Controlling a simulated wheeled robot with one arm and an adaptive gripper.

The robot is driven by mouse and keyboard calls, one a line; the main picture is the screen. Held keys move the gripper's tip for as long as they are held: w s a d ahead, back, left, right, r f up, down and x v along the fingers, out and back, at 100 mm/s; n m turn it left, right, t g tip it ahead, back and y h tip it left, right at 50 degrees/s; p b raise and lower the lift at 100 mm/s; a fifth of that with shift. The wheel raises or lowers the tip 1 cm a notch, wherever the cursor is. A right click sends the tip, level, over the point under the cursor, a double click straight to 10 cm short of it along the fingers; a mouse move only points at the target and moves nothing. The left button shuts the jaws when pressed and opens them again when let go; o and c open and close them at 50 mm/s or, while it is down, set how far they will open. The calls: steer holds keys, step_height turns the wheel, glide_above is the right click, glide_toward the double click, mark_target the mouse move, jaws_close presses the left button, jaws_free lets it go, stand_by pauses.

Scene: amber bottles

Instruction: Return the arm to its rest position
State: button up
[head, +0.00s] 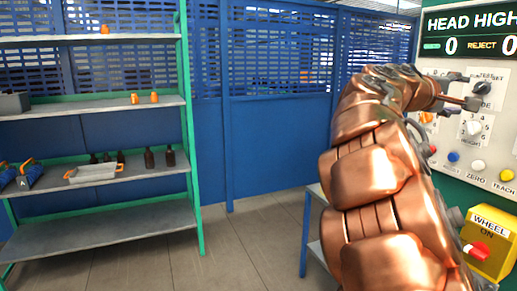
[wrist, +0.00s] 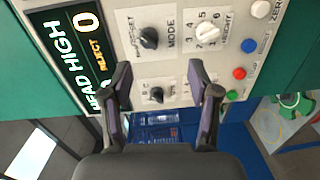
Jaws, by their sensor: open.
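My copper-coloured arm (head: 375,185) is raised and stretched up on the right of the head view. My gripper (head: 468,91) is at its end, in front of a control panel (head: 445,150). In the wrist view my gripper (wrist: 160,78) is open, its two dark fingers apart with nothing held between them. A black knob (wrist: 156,94) on the panel shows between the fingers. The black mode knob (wrist: 149,38) and a white numbered knob (wrist: 208,32) lie beyond the fingertips. Whether a finger touches the panel, I cannot tell.
A green-framed shelf (head: 100,124) on the left holds dark bottles (head: 160,158), small orange items (head: 145,98) and a grey tray (head: 92,172). A yellow box (head: 490,243) with a red switch is low on the right. The floor (head: 255,235) between shelf and arm is clear.

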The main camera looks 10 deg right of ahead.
steer(key=s+a+f+m+g+y+p, duration=0.1)
steer(key=s+a+f+m+y+p, duration=0.1)
steer(key=s+a+f+y, duration=0.65)
steer(key=s+a+f+m+g+p, duration=0.1)
steer(key=s+f, duration=0.4)
steer(key=f, duration=0.8)
steer(key=s+a+f+g+y+p, duration=0.2)
steer(key=s+a+f+y, duration=0.3)
steer(key=s+a+f, duration=0.5)
steer(key=a, duration=0.2)
steer(key=shift+a+f, duration=0.35)
steer(key=shift+f, duration=0.05)
steer(key=s+a+f+g+y, duration=0.1)
steer(key=s+a, duration=0.2)
steer(key=s+a+f+y+p, duration=0.1)
steer(key=s+a+f, duration=0.1)
steer(key=s+a, duration=0.1)
steer(key=s+a+f+g+y, duration=0.1)
steer(key=s+a+f, duration=0.1)
steer(key=s+a, duration=0.2)
steer(key=shift+s+f+g, duration=0.25)
steer(key=shift+g, duration=0.05)
steer(key=shift+c, duration=0.3)
